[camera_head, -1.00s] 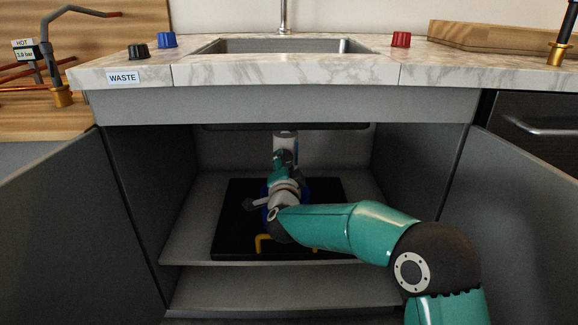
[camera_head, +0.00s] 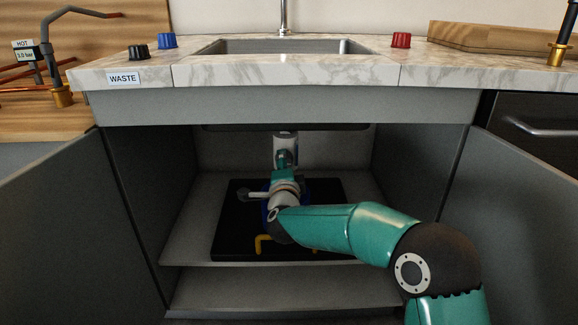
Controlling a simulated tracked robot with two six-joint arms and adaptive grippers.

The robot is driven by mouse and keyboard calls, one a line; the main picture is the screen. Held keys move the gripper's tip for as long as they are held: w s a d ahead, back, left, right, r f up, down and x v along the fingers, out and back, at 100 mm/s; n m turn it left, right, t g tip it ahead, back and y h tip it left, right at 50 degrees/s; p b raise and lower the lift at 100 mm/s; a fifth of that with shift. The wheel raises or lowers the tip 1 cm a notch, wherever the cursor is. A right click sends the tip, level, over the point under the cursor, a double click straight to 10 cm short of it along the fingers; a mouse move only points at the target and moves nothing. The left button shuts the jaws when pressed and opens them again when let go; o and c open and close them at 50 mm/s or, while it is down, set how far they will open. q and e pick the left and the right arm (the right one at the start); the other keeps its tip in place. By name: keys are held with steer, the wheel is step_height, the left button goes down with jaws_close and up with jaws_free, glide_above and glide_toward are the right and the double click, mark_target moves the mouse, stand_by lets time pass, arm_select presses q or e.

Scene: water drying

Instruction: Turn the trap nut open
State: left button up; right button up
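A pale grey, upright drain pipe (camera_head: 285,137) comes down under the sink at the back of the open cabinet. My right arm reaches in from the right, with its wrist in front of the pipe. My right gripper (camera_head: 286,158) is at the pipe's lower part, small and mostly hidden by my wrist. I cannot tell whether its fingers are open or shut, or whether they touch anything. The trap nut cannot be made out behind the wrist. A grey lever-like part (camera_head: 252,194) sticks out left of the wrist. My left gripper is out of view.
A black mat (camera_head: 228,225) lies on the cabinet shelf, with a blue object (camera_head: 310,187) and a yellow bracket-like part (camera_head: 262,243) partly behind my arm. Open doors (camera_head: 60,215) flank the cabinet. The countertop (camera_head: 230,74) is above.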

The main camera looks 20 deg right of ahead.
steer(key=shift+d+f, duration=0.15)
steer(key=shift+d, duration=0.2)
steer(key=o, duration=1.1)
steer(key=shift+o, duration=0.2)
steer(key=shift+a, duration=0.15)
steer(key=shift+s, duration=0.1)
steer(key=v, duration=1.2)
